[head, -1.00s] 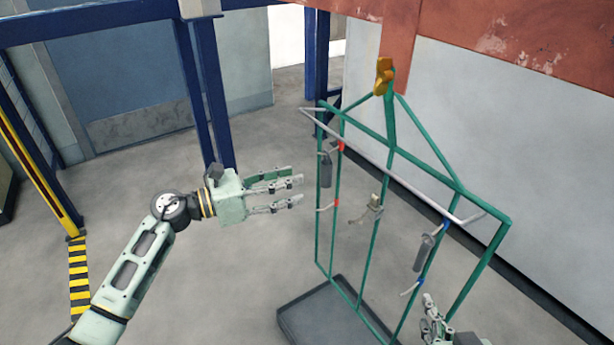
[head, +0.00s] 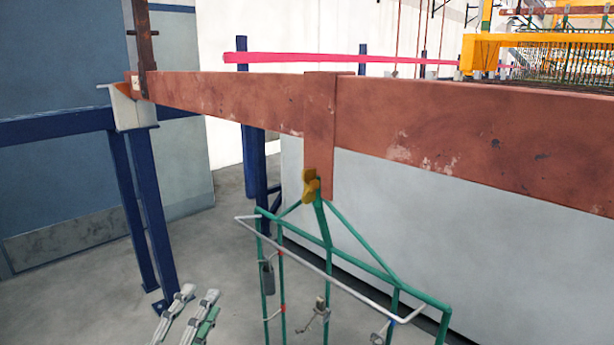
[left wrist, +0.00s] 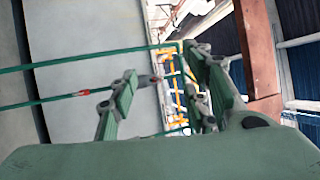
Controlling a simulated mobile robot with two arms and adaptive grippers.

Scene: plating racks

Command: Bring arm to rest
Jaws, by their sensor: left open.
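My left gripper (head: 200,302) shows only by its fingers at the bottom edge of the head view, left of the green rack (head: 365,262). Its fingers are spread and hold nothing that I can see. The rest of my left arm is below the picture. In the left wrist view the open fingers (left wrist: 160,80) show with a gap between them, and green rack bars (left wrist: 80,58) run across at the left behind them. My right gripper is out of view.
The green rack hangs by a yellow hook (head: 311,186) from a rusty red beam (head: 430,125). Small clamps (head: 317,315) hang on the rack. Blue posts (head: 150,215) stand at the left. Bare grey floor (head: 80,290) lies around the gripper.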

